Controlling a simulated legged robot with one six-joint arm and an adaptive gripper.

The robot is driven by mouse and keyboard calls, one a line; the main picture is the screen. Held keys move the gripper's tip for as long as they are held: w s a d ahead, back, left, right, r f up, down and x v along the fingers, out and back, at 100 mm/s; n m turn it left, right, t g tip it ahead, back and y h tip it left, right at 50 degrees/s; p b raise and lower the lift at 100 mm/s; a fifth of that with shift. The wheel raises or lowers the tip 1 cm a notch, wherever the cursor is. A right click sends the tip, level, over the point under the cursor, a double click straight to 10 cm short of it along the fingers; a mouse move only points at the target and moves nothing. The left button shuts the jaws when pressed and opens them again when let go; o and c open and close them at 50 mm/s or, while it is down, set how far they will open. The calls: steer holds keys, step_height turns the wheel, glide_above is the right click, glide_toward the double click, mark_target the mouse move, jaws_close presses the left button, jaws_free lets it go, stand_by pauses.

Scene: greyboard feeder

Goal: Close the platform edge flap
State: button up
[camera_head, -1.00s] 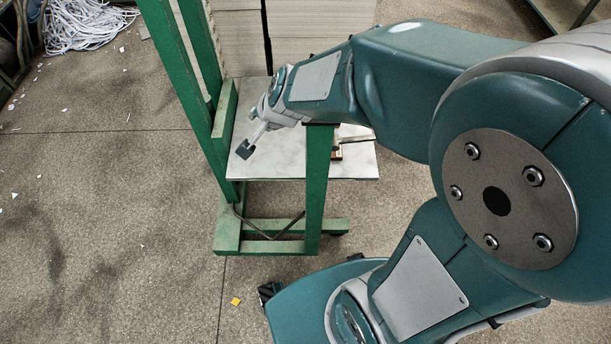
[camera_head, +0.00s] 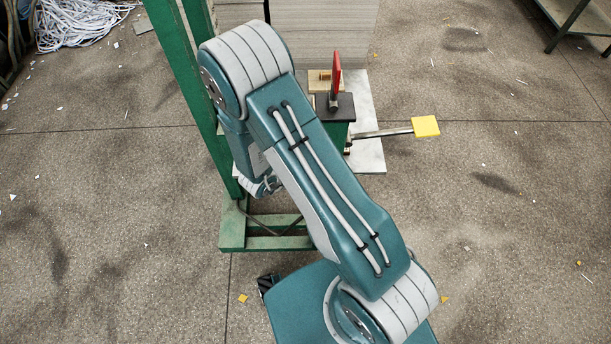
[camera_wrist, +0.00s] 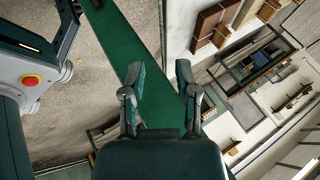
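The pale platform (camera_head: 368,150) sits low in the green frame (camera_head: 183,80). Its right part shows in the head view; my arm covers most of the rest. I cannot make out a separate edge flap or its angle. In the wrist view my gripper (camera_wrist: 161,76) is open, its two fingers apart with nothing held. A long green bar (camera_wrist: 120,45) passes behind the fingers; I cannot tell whether they touch it. In the head view my gripper is largely hidden behind my arm, beside the frame's left post.
A red lever (camera_head: 335,76) stands on a dark-topped green post. A rod with a yellow plate (camera_head: 425,126) sticks out to the right. Stacked greyboard (camera_head: 325,35) is behind. White strips (camera_head: 80,20) lie at upper left. The floor at right is mostly clear.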

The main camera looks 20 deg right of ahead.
steer(key=x, duration=1)
steer(key=shift+d+f, duration=0.2)
steer(key=shift+d, duration=0.2)
jaws_close()
